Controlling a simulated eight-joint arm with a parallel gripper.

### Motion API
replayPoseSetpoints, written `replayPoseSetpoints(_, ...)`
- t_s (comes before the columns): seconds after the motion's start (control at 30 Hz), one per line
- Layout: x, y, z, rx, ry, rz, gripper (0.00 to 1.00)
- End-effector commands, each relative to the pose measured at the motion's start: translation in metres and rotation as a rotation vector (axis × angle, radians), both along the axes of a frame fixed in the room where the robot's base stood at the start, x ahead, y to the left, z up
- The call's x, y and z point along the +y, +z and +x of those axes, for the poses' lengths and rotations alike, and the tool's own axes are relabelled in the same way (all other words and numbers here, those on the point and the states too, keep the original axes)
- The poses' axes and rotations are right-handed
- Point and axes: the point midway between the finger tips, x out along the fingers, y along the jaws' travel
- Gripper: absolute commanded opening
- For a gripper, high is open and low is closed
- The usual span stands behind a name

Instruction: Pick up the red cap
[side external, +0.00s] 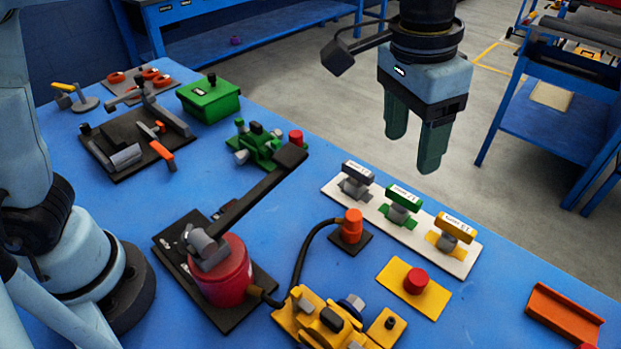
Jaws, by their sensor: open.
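My gripper (415,150) hangs above the far right side of the blue table, pointing down. Its two green fingers are apart and nothing is between them. A small round red cap (416,281) sits on a yellow plate (395,273) at the front right, well below and apart from my gripper. Another small red cap-like piece (296,137) stands by the green device (258,148) in the middle rear. I cannot tell which of the two the task means.
A white strip (465,266) bears grey, green and yellow labelled handles below my gripper. A red cylinder (222,278) with a long dark lever stands at centre left. A yellow device (318,318) and an orange connector (352,225) are left of the yellow plate. An orange channel (563,314) lies right.

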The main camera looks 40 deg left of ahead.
Motion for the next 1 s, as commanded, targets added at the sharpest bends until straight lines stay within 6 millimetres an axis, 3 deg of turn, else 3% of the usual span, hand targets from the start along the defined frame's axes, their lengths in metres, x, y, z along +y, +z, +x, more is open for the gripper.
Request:
replayPoseSetpoints(0.1, -0.035, -0.012, -0.006, 0.04, -0.051, 0.03, 0.64)
replayPoseSetpoints(0.3, -0.079, -0.031, -0.02, 0.091, -0.116, 0.076, 0.64)
replayPoseSetpoints(0.5, -0.076, -0.069, -0.019, 0.091, -0.11, 0.076, 0.64)
replayPoseSetpoints(0.77, -0.076, -0.098, -0.019, 0.091, -0.11, 0.075, 0.64)
replayPoseSetpoints(1.0, -0.076, -0.136, -0.019, 0.09, -0.11, 0.074, 0.64)
